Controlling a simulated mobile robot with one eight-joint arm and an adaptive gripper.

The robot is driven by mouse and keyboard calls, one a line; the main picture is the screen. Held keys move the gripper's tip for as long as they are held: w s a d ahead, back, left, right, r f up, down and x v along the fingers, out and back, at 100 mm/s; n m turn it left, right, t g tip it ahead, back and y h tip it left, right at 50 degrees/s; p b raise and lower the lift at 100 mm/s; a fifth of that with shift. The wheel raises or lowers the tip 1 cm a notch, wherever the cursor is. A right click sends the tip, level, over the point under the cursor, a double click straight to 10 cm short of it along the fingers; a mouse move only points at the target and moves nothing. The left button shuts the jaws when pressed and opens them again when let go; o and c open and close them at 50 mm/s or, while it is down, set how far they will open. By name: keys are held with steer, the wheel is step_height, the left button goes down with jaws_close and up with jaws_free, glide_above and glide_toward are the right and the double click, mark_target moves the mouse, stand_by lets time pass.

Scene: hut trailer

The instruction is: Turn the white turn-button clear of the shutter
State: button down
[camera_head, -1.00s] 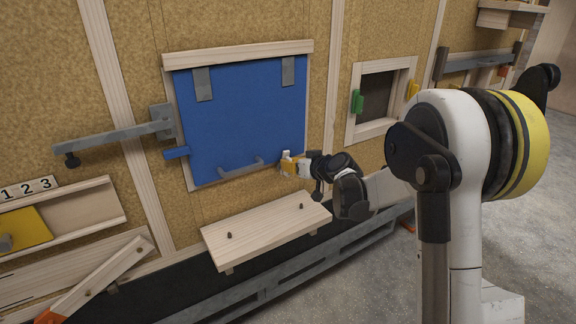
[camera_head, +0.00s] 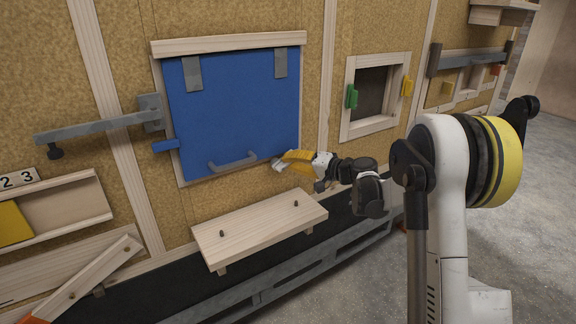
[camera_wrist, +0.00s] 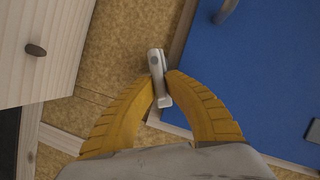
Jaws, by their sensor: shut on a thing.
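The white turn-button (camera_wrist: 157,75) is a small pale bar with a round pivot, at the lower edge of the blue shutter (camera_head: 235,105). In the wrist view it lies roughly along the wooden edge strip beside the shutter (camera_wrist: 265,65), and I see no clear overlap on the blue. My gripper (camera_wrist: 164,84) has curved yellow fingers shut on the button. In the head view my gripper (camera_head: 281,161) reaches in from the right below the shutter's lower right part; the button is small and partly covered there.
A grey handle (camera_head: 233,163) sits low on the shutter. A wooden shelf with dark pegs (camera_head: 260,228) juts out just below my gripper. A blue tab (camera_head: 166,146) and a grey bar (camera_head: 95,130) are at the left. A framed opening (camera_head: 372,95) is at the right.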

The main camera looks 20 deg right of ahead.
steer(key=m+b, duration=0.1)
steer(key=f+m+y+b, duration=0.1)
steer(key=shift+d+f+m+t, duration=0.1)
steer(key=shift+d+m+t, duration=0.05)
steer(key=shift+m+t, duration=0.15)
steer(key=shift+f+m+y+b, duration=0.15)
steer(key=shift+m+y+b, duration=0.35)
steer(key=shift+m, duration=0.5)
steer(key=c, duration=1.5)
jaws_free()
steer(key=shift+o, duration=0.2)
steer(key=v, duration=1.2)
steer(key=shift+f, duration=0.2)
